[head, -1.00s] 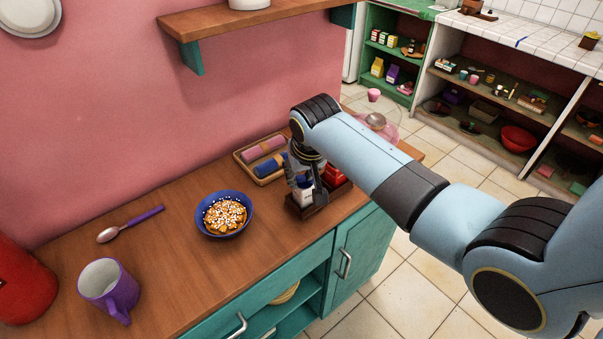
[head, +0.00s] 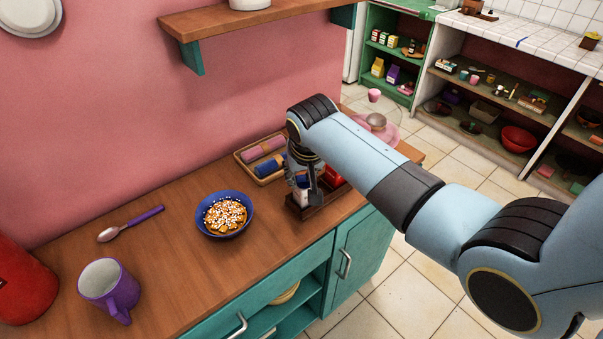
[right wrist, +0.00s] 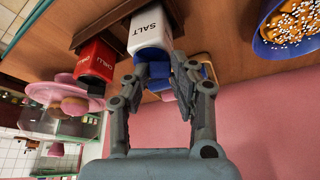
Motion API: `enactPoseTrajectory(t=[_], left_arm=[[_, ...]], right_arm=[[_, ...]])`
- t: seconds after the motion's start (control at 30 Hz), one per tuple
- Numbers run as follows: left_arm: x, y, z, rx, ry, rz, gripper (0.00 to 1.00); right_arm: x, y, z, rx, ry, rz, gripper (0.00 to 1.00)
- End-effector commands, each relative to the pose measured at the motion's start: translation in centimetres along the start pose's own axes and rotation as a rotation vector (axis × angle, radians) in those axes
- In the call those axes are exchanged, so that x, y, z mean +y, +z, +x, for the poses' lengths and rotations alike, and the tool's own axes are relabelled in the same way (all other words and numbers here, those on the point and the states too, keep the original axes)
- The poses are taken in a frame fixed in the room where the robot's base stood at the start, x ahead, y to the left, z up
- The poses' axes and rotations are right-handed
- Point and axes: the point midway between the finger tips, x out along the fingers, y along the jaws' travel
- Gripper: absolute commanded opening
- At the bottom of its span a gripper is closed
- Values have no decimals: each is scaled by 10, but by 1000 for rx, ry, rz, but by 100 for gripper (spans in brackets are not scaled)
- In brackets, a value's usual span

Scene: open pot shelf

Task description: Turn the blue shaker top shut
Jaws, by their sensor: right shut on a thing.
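The white salt shaker (right wrist: 150,29) shows in the right wrist view, with its blue shaker top (right wrist: 152,56) facing my right gripper (right wrist: 161,78). The gripper's two fingers are shut on the blue top, one on each side. In the head view the right gripper (head: 304,184) points down over a dark wooden rack (head: 316,212), and the shaker is mostly hidden behind the fingers. From these views I cannot tell how far the top is turned. My left gripper is out of view.
A red chilli shaker (right wrist: 97,58) stands beside the salt shaker. A tray (head: 240,157) with rolled cloths lies behind the rack. A blue bowl of food (head: 250,214), a spoon (head: 146,217) and a purple mug (head: 122,290) stand to the left on the counter.

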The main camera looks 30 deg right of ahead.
Motion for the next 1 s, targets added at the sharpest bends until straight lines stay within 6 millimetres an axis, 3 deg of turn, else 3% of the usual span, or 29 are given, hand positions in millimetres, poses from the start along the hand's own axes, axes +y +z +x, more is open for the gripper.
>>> enactPoseTrajectory(t=[0.8, 0.83, 1.0], left_arm=[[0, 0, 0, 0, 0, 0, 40], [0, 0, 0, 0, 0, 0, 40], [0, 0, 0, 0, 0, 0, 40]], right_arm=[[0, 0, 0, 1, 0, 0, 0], [0, 0, 0, 1, 0, 0, 26], [0, 0, 0, 1, 0, 0, 46]])
